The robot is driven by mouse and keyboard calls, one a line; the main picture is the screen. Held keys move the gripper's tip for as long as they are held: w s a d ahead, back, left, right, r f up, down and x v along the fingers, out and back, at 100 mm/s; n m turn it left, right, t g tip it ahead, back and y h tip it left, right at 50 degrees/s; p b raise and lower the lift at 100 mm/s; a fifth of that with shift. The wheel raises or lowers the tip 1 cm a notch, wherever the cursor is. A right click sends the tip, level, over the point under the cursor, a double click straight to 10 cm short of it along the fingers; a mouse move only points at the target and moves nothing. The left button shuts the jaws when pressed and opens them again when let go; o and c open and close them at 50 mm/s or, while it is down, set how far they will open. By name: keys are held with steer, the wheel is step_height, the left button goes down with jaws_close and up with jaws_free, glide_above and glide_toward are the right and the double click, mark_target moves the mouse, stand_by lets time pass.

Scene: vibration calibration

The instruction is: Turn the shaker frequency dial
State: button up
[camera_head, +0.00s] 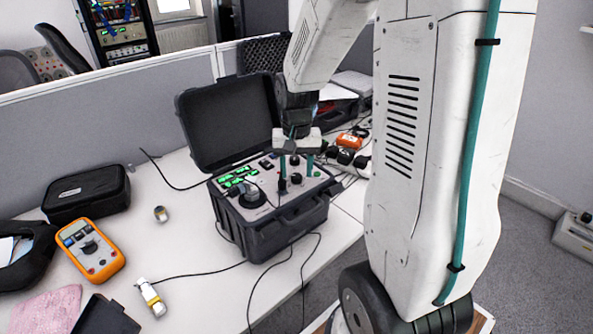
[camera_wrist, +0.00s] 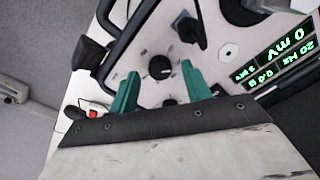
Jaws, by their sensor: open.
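The shaker unit is an open black case (camera_head: 285,222) on the white table, with a light control panel, green displays (camera_head: 238,180) and several knobs. My gripper (camera_head: 297,168) is over the right part of the panel, pointing down, its teal fingers apart and empty. In the wrist view, a round black dial (camera_wrist: 160,67) with a white mark lies ahead of and between the fingertips (camera_wrist: 158,78). I cannot tell whether the fingers touch it. Its label is not readable, so I cannot confirm it is the frequency dial. Green readouts (camera_wrist: 285,55) show at the right of the wrist view.
The raised lid (camera_head: 230,120) stands behind the panel. An orange multimeter (camera_head: 90,250), a black pouch (camera_head: 87,193) and loose cables lie on the table's left.

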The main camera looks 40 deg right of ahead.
mark_target(296, 175)
step_height(296, 175, up, 7)
steer(key=shift+f, duration=0.1)
stand_by(0.7)
steer(key=s+a+r+n, duration=0.3)
steer(key=s+a, duration=0.4)
steer(key=s, duration=0.3)
steer(key=s+a+r+n+t, duration=0.1)
steer(key=s+a+r+n, duration=0.3)
steer(key=s+a, duration=0.3)
steer(key=s+r, duration=0.1)
steer(key=s, duration=0.1)
steer(key=shift+s+a+r, duration=0.15)
steer(key=shift+s+r, duration=0.1)
steer(key=shift+s, duration=0.1)
